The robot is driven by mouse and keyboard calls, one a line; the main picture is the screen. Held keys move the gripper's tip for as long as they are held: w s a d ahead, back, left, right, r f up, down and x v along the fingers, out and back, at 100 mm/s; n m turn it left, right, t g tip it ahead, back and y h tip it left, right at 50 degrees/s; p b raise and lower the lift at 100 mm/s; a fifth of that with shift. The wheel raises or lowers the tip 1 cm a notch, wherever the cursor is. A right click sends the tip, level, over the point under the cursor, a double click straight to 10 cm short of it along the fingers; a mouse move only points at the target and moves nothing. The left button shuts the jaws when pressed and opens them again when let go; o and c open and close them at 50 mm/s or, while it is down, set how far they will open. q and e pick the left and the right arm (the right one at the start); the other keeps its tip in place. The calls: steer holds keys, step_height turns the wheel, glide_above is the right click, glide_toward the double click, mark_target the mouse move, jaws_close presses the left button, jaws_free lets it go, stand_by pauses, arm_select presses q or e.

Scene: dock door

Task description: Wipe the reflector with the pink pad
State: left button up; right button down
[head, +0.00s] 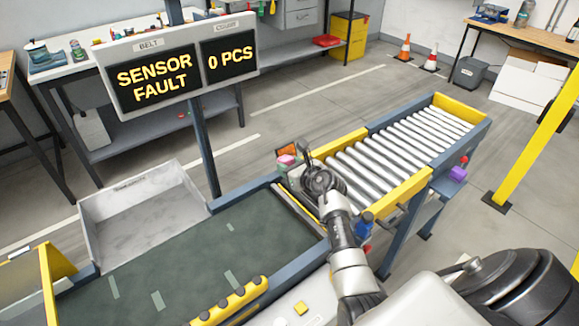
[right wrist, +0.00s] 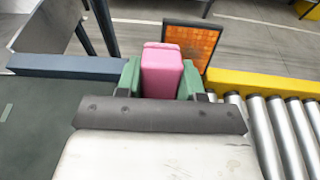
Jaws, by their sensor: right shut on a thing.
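The pink pad (right wrist: 161,72) is held upright between the green fingers of my right gripper (right wrist: 160,84). In the head view the pad (head: 286,160) shows at the tip of my right gripper (head: 291,168), over the joint between belt and rollers. The reflector (right wrist: 196,44) is an orange square with a dark frame, standing just beyond the pad and slightly right. It also shows in the head view (head: 289,149), partly hidden by the pad and gripper. I cannot tell whether the pad touches it. My left gripper is out of view.
The dark green belt (head: 190,260) lies left, the roller conveyor (head: 400,150) right with yellow rails. A grey tray (head: 140,215) sits beside the belt. A display (head: 183,68) on a post reads "SENSOR FAULT" and "0 PCS". A yellow post (head: 530,145) stands at right.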

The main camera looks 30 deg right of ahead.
steer(key=shift+b+x, duration=0.5)
steer(key=shift+x, duration=0.55)
steer(key=shift+d, duration=0.1)
